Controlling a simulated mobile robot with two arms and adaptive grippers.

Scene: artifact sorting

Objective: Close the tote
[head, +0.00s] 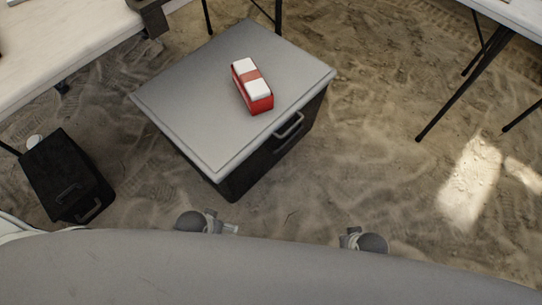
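A large dark box with a flat grey lid (185,95), which looks like the tote, stands on the sandy ground at upper centre. Its lid lies flat over the body, and no opening or inside shows. A metal handle (289,126) is on its right-hand side. A red case with white parts (252,86) rests on top of the lid. Neither gripper can be made out; only rounded grey parts of my own body show at the bottom edge, apart from the box.
A black case (68,177) with a handle stands on the ground at left. A white table (65,45) is at upper left, and another table (515,14) with dark legs is at upper right. The sandy ground right of the box is open.

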